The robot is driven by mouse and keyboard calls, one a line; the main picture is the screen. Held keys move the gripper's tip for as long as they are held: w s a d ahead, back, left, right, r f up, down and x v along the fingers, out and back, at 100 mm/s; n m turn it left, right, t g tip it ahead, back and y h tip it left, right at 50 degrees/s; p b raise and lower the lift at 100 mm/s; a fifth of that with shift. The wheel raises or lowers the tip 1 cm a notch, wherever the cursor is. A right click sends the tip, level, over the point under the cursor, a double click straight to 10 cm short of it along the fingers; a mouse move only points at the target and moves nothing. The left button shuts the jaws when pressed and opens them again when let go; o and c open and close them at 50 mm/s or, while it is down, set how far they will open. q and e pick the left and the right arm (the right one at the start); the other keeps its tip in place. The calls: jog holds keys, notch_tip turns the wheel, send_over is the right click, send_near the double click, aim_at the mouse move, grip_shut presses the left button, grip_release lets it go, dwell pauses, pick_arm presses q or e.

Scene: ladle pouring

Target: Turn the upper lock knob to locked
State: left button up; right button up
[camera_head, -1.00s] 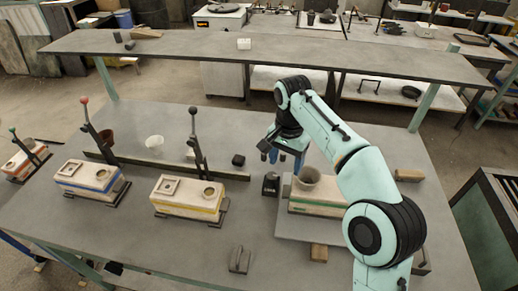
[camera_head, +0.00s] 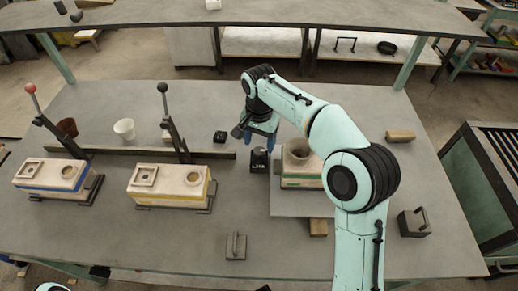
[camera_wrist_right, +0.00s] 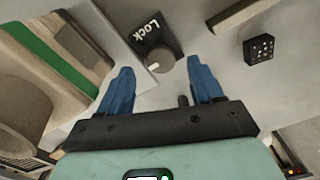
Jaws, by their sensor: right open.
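A small black lock box (camera_head: 259,160) stands on the bench, left of the green-striped mold. In the right wrist view its top (camera_wrist_right: 152,36) carries white "Lock" lettering and a round grey knob (camera_wrist_right: 162,62) with a pale mark on its edge. Only one such knob shows; its setting is hard to tell. My right gripper (camera_head: 257,136) is open and empty just behind the box in the head view. In the right wrist view its blue fingers (camera_wrist_right: 160,78) stand apart, with the knob between and slightly beyond the tips. My left gripper is out of view.
The green-striped mold (camera_head: 300,180) with a round cup stands close to the right of the lock box. A small black dotted block (camera_head: 221,137) lies to the left. Two more molds (camera_head: 170,184) (camera_head: 55,176) with upright levers are further left.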

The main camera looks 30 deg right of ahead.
aim_at(259, 150)
jog(key=shift+f, duration=1.5)
jog(key=shift+c, duration=0.3)
jog(key=c, duration=1)
